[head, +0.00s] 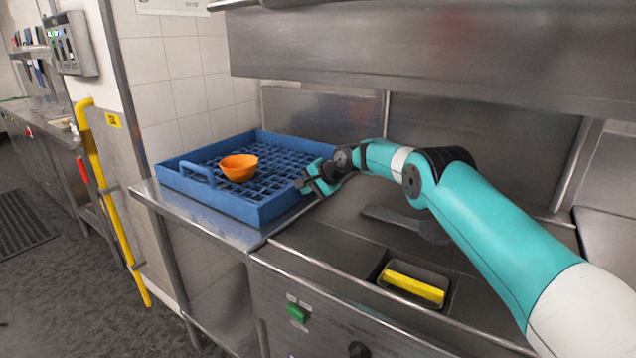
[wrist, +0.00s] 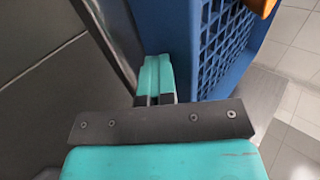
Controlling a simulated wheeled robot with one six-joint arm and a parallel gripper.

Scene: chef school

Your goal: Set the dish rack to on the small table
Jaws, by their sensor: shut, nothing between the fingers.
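The blue dish rack (head: 262,212) sits on the small metal table (head: 222,227) at the left of the counter in the head view. An orange bowl (head: 238,167) rests inside it. My gripper (head: 318,180) is at the rack's right side, and its fingers are shut with nothing between them. In the wrist view the shut fingers (wrist: 154,80) are right beside the rack's blue wall (wrist: 200,55); I cannot tell whether they touch it. A bit of the orange bowl (wrist: 262,6) shows at the top right there.
A steel hood (head: 430,50) overhangs the back. A yellow pipe (head: 110,200) stands at the left beside open floor.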

